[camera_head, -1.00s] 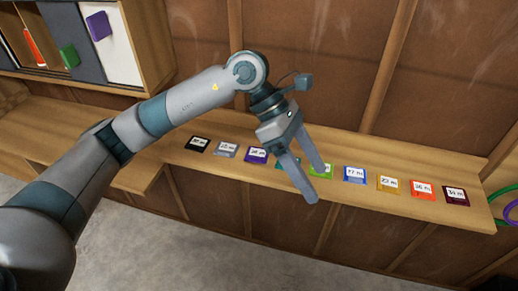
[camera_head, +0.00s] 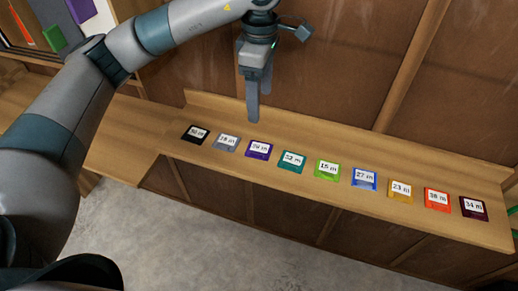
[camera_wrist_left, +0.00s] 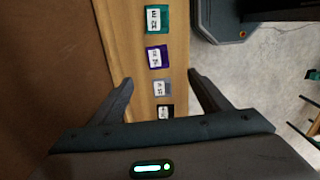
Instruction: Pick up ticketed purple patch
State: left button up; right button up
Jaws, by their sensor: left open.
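The purple patch (camera_head: 259,149) with a white ticket lies flat on the wooden shelf (camera_head: 225,162), between a grey patch (camera_head: 226,143) and a teal patch (camera_head: 292,161). It also shows in the left wrist view (camera_wrist_left: 157,58), beyond the fingertips. My left gripper (camera_head: 253,115) points down above the shelf, a little behind and above the purple patch, apart from it. In the left wrist view the fingers (camera_wrist_left: 160,80) are spread and hold nothing. My right gripper is not seen.
A black patch (camera_head: 196,134) lies at the row's left end. Green (camera_head: 326,169), blue (camera_head: 364,179), yellow (camera_head: 401,190), orange (camera_head: 437,199) and dark maroon (camera_head: 473,208) patches continue to the right. A wooden wall stands behind the shelf. A cabinet stands at upper left.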

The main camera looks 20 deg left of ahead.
pick_arm(q)
notch_tip(320, 180, down, 11)
jog(key=p, duration=0.5)
jog(key=shift+f, duration=0.65)
jog(key=shift+w, duration=0.1)
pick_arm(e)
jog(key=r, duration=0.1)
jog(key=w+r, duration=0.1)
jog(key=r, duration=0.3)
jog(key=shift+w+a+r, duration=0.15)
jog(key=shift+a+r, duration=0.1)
pick_arm(q)
jog(key=shift+p, duration=0.3)
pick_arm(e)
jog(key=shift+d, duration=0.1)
